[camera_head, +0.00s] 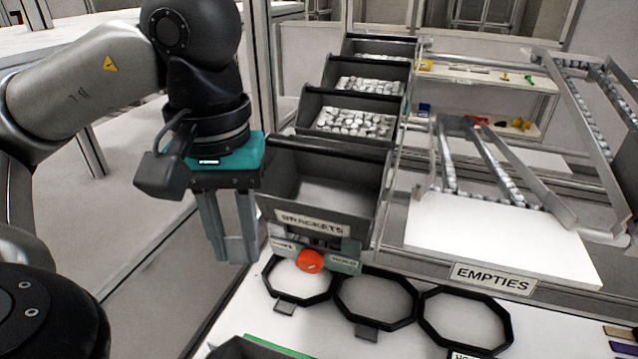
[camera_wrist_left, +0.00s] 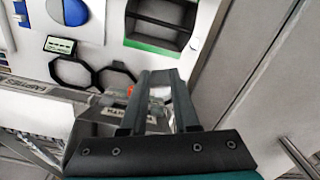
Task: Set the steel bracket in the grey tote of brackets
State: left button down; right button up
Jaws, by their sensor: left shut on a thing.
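My left gripper (camera_head: 236,258) hangs pointing down, just left of the grey tote labelled BRACKETS (camera_head: 283,192). It is shut on the steel bracket (camera_head: 236,246), a small light grey piece seen between the finger ends and partly hidden by them. In the left wrist view my left gripper (camera_wrist_left: 159,74) has its fingers a little apart, with the bracket hard to make out between them. The tote's visible floor looks bare and grey. My right gripper is not in view.
An orange-red knob (camera_head: 309,261) sits below the tote's front. Black octagonal rings (camera_head: 376,299) lie on the white bench. More dark bins (camera_head: 312,103) with shiny parts stand behind the tote. A white board marked EMPTIES (camera_head: 500,240) lies to the right.

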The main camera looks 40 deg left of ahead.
pick_arm(q)
jog(key=shift+s+a+r, duration=0.25)
jog(key=shift+a+r, duration=0.1)
jog(key=shift+s+r+n, duration=0.1)
jog(key=shift+r+n, duration=0.05)
jog(key=shift+n, duration=0.15)
jog(key=w, duration=0.1)
jog(key=w+p, duration=0.1)
jog(key=w+a+p, duration=0.1)
jog(key=shift+r, duration=0.25)
jog(key=w+a+p, duration=0.3)
jog(key=w+a, duration=0.1)
jog(key=w, duration=1)
jog(key=shift+a+f, duration=0.15)
jog(key=shift+f, duration=1.75)
jog(key=shift+a+f, duration=0.1)
jog(key=shift+f, duration=1.8)
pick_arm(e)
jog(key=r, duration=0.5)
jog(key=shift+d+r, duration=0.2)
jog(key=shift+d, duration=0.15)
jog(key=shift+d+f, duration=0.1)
